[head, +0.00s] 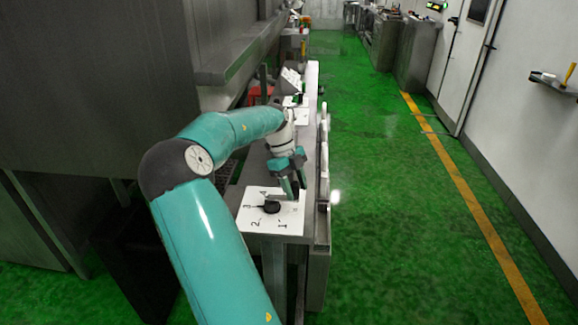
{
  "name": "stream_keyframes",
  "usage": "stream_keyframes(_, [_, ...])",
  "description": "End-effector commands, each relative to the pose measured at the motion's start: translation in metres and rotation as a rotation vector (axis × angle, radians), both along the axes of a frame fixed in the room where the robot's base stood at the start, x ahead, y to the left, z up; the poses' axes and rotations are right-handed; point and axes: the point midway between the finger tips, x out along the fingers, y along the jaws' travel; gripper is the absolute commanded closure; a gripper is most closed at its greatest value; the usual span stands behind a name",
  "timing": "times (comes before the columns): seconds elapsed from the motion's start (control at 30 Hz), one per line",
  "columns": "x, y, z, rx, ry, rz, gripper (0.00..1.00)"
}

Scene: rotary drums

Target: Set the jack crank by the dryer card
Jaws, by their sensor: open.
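A black round jack crank (272,207) sits on a white dial plate (292,227) at the near end of the narrow bench. The numerals 1, 2, 3 and 4 show around it. A thin dark part of the crank reaches left, toward the 3. My gripper (292,196) is open, with its dark fingers pointing down just behind and right of the crank's hub. I cannot tell whether a finger touches the crank. White panels (292,77) stand farther along the bench; I cannot tell whether one is the dryer card, and no writing is readable.
Big grey machine housings (90,80) close off the left. The green floor (400,220) to the right is clear up to the white wall (530,130) with its small shelf (553,83).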

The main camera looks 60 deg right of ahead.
Motion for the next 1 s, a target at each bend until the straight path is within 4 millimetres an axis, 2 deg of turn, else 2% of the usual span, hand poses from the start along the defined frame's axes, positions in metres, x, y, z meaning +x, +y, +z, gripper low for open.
stream_keyframes(0.4, [0.033, -0.007, 0.082, -0.003, -0.001, 0.001, 0.54])
stream_keyframes(0.53, [0.041, -0.009, 0.102, -0.003, -0.001, 0.001, 0.54])
stream_keyframes(0.7, [0.046, -0.009, 0.115, 0.0, -0.001, 0.0, 0.54])
stream_keyframes(1.0, [0.047, -0.009, 0.116, 0.0, -0.001, 0.0, 0.54])
